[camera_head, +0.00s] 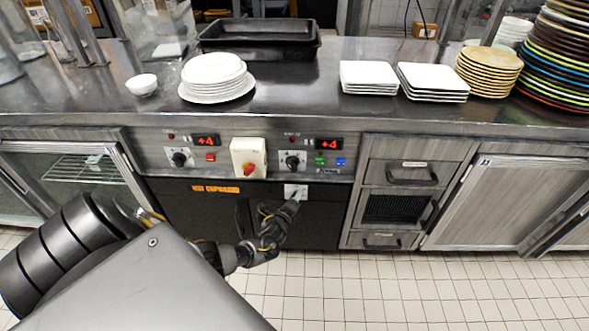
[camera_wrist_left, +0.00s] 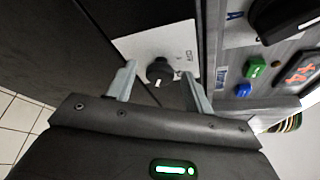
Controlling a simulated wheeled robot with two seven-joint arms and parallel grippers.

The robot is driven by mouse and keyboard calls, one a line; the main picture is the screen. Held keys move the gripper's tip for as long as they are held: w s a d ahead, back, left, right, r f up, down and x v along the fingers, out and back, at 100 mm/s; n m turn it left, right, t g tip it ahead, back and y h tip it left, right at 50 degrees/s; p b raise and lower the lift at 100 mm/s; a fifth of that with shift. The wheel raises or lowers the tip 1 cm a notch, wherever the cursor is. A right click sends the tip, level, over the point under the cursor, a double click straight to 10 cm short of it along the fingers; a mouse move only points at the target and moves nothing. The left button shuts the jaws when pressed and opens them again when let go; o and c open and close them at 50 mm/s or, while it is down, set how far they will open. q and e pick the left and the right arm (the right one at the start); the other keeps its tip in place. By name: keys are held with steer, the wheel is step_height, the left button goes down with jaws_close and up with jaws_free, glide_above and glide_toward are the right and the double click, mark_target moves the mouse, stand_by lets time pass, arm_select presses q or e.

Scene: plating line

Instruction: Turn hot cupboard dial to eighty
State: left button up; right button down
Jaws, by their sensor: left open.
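The hot cupboard is the dark-fronted unit with an orange label (camera_head: 215,189) under the counter. A small black dial (camera_wrist_left: 159,70) with a white mark sits on a pale square plate (camera_head: 295,190) on that front. My left gripper (camera_head: 294,201) reaches the plate from below in the head view and hides part of it. In the left wrist view its two fingers (camera_wrist_left: 158,78) are open, one on each side of the dial, with gaps visible. The scale on the plate is too small to read. My right gripper is not in view.
Above is a control panel with two black knobs (camera_head: 180,159), red displays (camera_head: 328,144) and a red-yellow switch (camera_head: 248,160). A green button (camera_wrist_left: 255,66) and blue button (camera_wrist_left: 243,90) lie near my fingers. Plates (camera_head: 213,72) and black trays (camera_head: 262,38) stand on the counter.

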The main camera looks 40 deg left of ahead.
arm_select(q)
steer(key=p+v, duration=0.2)
steer(key=v, duration=0.8)
steer(key=shift+s, duration=0.35)
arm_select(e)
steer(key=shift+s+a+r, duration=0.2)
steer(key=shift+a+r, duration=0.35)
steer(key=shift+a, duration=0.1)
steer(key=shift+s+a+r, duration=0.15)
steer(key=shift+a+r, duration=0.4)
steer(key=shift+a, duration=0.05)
arm_select(q)
steer(key=shift+d, duration=0.1)
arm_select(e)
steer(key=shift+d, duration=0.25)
